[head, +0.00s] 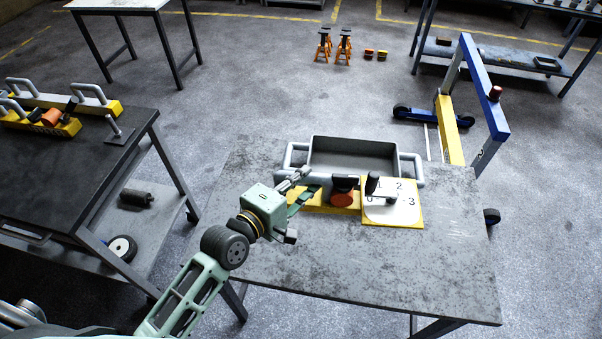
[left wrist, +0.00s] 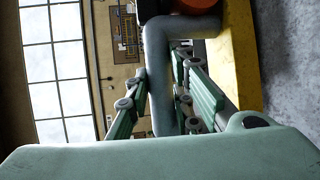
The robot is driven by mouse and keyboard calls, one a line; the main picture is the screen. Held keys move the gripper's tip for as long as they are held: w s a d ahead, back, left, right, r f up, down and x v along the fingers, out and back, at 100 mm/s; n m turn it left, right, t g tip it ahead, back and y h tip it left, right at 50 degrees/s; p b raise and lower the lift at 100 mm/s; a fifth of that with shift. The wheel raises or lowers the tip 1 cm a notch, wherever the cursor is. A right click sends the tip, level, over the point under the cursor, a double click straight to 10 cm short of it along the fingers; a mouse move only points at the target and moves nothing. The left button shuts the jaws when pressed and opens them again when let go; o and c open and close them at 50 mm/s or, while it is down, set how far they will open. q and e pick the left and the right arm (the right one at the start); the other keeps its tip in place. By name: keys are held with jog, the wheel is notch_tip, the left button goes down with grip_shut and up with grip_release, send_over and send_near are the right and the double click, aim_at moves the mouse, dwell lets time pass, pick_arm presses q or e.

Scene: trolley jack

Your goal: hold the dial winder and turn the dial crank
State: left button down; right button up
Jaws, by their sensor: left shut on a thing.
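The dial winder (head: 342,197) lies on the grey worktable, with a yellow body, an orange-red round part and a white dial face (head: 400,210) on a yellow plate at its right end. Numbers 0, 2 and 3 show on the dial. The dial crank (head: 372,184) has an upright black knob in front of the upper left of the dial. My left gripper (head: 303,188) is at the winder's left end. In the left wrist view its fingers (left wrist: 168,100) are shut on the winder's grey bar handle (left wrist: 163,62). My right gripper is not in view.
A grey tray (head: 353,142) with side handles stands behind the winder. The worktable (head: 370,270) is bare in front. A dark bench (head: 60,160) with yellow handled tools is at left. A blue and yellow frame (head: 484,90) stands behind the table at right.

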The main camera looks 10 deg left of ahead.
pick_arm(q)
notch_tip(320, 180, down, 14)
dwell(1.6)
jog(key=shift+w+f, duration=0.1)
jog(key=shift+f, duration=0.1)
dwell(0.9)
jog(key=shift+f, duration=0.2)
jog(key=shift+s+f, duration=0.3)
jog(key=shift+f, duration=0.1)
